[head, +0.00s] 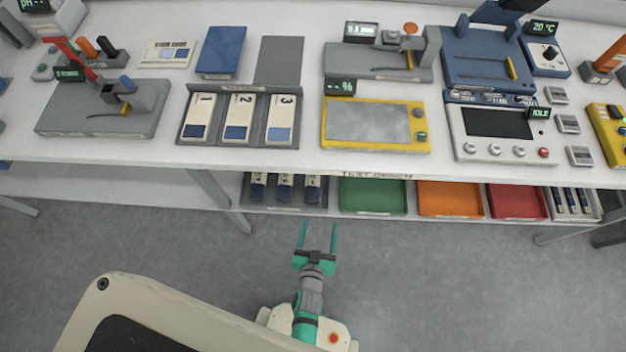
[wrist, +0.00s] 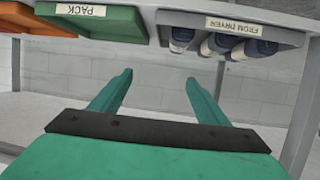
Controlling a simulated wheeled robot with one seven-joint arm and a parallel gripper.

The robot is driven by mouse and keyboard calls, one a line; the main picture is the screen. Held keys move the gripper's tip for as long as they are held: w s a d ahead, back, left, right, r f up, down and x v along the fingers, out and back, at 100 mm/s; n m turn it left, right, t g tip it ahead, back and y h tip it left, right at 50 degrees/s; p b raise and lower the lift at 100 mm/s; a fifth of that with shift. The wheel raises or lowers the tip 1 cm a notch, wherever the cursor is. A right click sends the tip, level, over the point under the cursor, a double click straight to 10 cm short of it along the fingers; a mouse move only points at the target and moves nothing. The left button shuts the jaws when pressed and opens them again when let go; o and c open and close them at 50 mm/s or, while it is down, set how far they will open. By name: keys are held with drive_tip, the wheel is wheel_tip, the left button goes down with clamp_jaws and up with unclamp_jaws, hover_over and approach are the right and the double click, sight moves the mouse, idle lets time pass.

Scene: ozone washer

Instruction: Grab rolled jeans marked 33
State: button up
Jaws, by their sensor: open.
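Three dark blue rolls (head: 285,187) with pale tags lie side by side in a grey tray on the lower shelf; they look like rolled jeans. In the wrist view their ends (wrist: 219,44) show in the grey tray (wrist: 285,35), whose upside-down label reads "FROM DRYER". I cannot read any number on the rolls, so I cannot tell which is 33.
A green bin (head: 373,196), labelled "PACK" in the wrist view, stands right of the tray, then an orange bin (head: 450,199) and a red bin (head: 517,202). The white bench top (head: 300,160) overhangs the shelf. A bench leg (head: 208,188) stands left. Floor in front is clear.

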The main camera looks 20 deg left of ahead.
drive_tip(key=n+y, duration=0.1)
approach(313, 187)
drive_tip(key=shift+w+a+f+g, duration=0.15)
drive_tip(key=shift+w+a+g, duration=0.05)
drive_tip(key=shift+w, duration=0.2)
drive_tip(key=shift+w+a+f+g, duration=0.15)
drive_tip(key=shift+w+a+g, duration=0.05)
drive_tip(key=shift+w, duration=0.25)
drive_tip(key=shift+x, duration=5.4)
drive_tip(key=shift+d, duration=0.1)
drive_tip(key=shift+c, duration=0.6)
drive_tip(key=c, duration=1.3)
drive_tip(key=shift+w+r, duration=0.1)
drive_tip(key=shift+r, duration=0.15)
